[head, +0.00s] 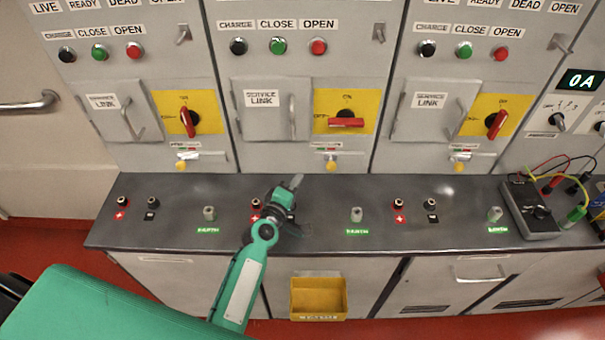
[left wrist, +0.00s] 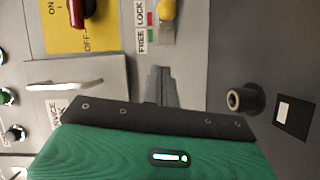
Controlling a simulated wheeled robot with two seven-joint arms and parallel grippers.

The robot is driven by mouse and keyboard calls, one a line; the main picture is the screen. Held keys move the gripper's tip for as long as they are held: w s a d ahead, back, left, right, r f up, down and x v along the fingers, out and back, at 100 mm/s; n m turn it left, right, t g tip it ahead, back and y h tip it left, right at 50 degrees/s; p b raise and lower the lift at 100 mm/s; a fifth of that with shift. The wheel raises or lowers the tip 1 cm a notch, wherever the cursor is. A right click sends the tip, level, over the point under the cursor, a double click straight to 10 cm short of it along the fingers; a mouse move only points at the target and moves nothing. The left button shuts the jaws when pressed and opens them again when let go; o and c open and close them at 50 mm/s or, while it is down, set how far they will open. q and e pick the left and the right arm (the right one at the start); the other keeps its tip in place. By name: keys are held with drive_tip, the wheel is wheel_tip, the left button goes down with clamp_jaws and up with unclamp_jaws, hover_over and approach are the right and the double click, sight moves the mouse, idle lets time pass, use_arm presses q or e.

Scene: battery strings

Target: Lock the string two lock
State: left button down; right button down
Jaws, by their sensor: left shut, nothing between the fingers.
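The string two lock (head: 331,162) is a small yellow knob on the middle panel, below the yellow switch plate. The left wrist view shows the knob (left wrist: 167,10) at the top edge, beside a label reading FREE and LOCK with red and green marks. The knob is cut off there, so its exact setting is unclear. The middle red switch handle (head: 346,122) lies level, at OFF. My left gripper (head: 297,182) is above the dark ledge, below and left of the lock and apart from it. Its fingers (left wrist: 162,72) are shut and empty. My right gripper is out of view.
The dark ledge (head: 310,238) carries several terminals and earth studs (head: 356,214). A black meter (head: 530,210) with leads stands at the right. A yellow bin (head: 319,297) hangs below the ledge. The service link door (head: 270,110) has a protruding handle.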

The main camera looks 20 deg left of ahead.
use_arm(q)
drive_tip(key=shift+s+a, duration=0.25)
drive_tip(key=shift+s, duration=0.3)
drive_tip(key=shift+s+a, duration=0.2)
drive_tip(key=shift+s, duration=0.35)
drive_tip(key=shift+s+d, duration=0.15)
drive_tip(key=shift+s, duration=0.1)
